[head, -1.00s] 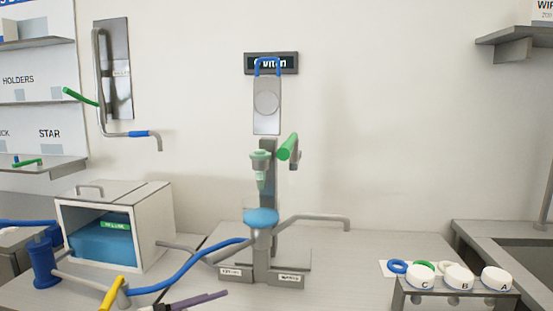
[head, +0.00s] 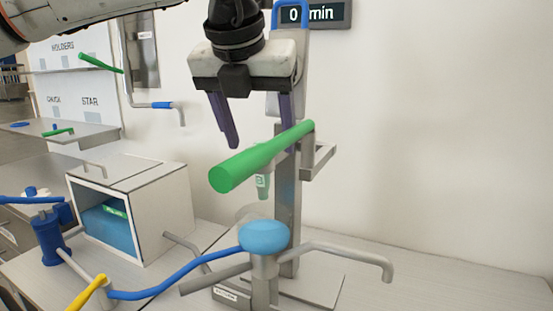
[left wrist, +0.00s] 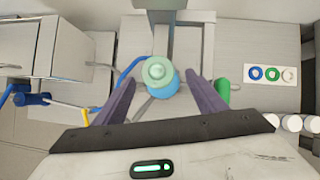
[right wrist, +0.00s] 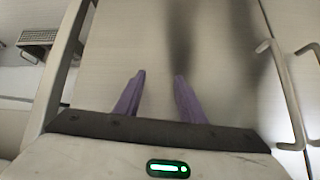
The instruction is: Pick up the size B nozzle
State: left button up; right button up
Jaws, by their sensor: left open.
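The pale green size B nozzle (head: 263,186), marked with a B, hangs upright on the grey stand below the large green handle. In the left wrist view the nozzle (left wrist: 157,71) shows from above as a round ring, over the blue round part (left wrist: 168,84). My left gripper (head: 262,150) is open, with purple fingers pointing down above the nozzle. In the left wrist view its fingertips lie on either side of the nozzle, apart from it. My right gripper (right wrist: 159,75) is open and empty over a pale surface, seen only in the right wrist view.
The blue knob (head: 264,236) and grey levers (head: 340,256) are below. An open box (head: 130,205) stands left. Coloured rings (left wrist: 272,74) and white caps (left wrist: 291,122) lie right in the left wrist view.

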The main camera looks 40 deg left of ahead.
pick_arm(q)
jog(key=x, duration=0.3)
jog(key=shift+a+f, duration=0.2)
jog(key=shift+f, duration=0.2)
jog(key=p+x, duration=0.1)
jog(key=x, duration=0.4)
jog(key=shift+w+a+f, duration=0.1)
jog(key=shift+w+f, duration=0.15)
jog(key=c, duration=1.1)
jog(key=shift+c, duration=0.9)
jog(key=shift+r, duration=0.15)
